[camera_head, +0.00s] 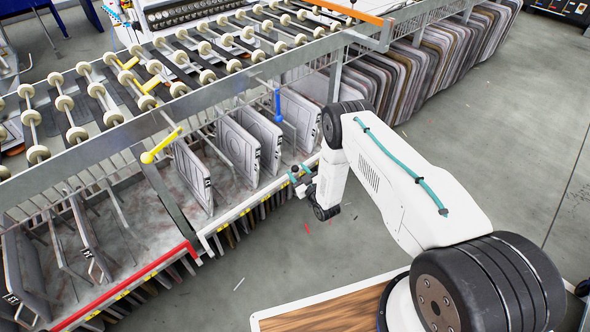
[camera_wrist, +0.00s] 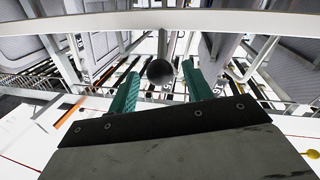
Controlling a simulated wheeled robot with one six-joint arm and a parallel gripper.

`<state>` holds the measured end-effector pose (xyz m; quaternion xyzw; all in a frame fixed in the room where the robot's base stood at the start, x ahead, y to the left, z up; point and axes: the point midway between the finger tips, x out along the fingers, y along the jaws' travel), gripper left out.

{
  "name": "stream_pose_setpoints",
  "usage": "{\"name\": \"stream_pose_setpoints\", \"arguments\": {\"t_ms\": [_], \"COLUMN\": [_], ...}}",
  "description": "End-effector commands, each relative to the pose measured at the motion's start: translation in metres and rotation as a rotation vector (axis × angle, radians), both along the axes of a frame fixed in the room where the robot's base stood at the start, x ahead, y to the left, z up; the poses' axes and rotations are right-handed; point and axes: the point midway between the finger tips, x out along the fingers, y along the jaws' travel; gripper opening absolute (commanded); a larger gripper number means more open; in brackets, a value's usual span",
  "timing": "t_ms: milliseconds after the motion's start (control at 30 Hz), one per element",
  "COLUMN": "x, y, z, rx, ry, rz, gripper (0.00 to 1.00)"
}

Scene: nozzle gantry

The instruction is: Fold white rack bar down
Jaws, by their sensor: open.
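The white rack bar (camera_head: 252,200) runs along the front edge of the rack in the head view, sloping up to the right in the picture, with the flat panels behind it. In the wrist view a long white bar (camera_wrist: 230,21) crosses the top, beyond the fingertips. My gripper (camera_head: 299,178) is beside the right part of the bar in the head view. Its teal fingers (camera_wrist: 158,75) are open in the wrist view. A dark round-ended knob (camera_wrist: 160,71) on a stem shows between them, apart from both fingers; its depth is hard to tell.
A red bar (camera_head: 125,287) continues the rack front at left. Yellow (camera_head: 161,146) and blue (camera_head: 277,104) handles hang above the panels. A roller conveyor (camera_head: 170,75) lies over the rack. The grey floor (camera_head: 490,150) at right is clear.

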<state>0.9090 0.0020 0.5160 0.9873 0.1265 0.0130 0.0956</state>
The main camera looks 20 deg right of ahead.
Motion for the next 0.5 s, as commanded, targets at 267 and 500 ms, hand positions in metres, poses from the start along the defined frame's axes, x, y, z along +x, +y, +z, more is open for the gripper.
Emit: {"name": "stream_pose_setpoints", "arguments": {"t_ms": [267, 500], "x": [0.021, 0.022], "y": [0.006, 0.006], "z": [-0.001, -0.001], "rx": [0.000, -0.001], "ry": [0.001, 0.002], "rz": [0.001, 0.001], "gripper": [0.50, 0.47]}}
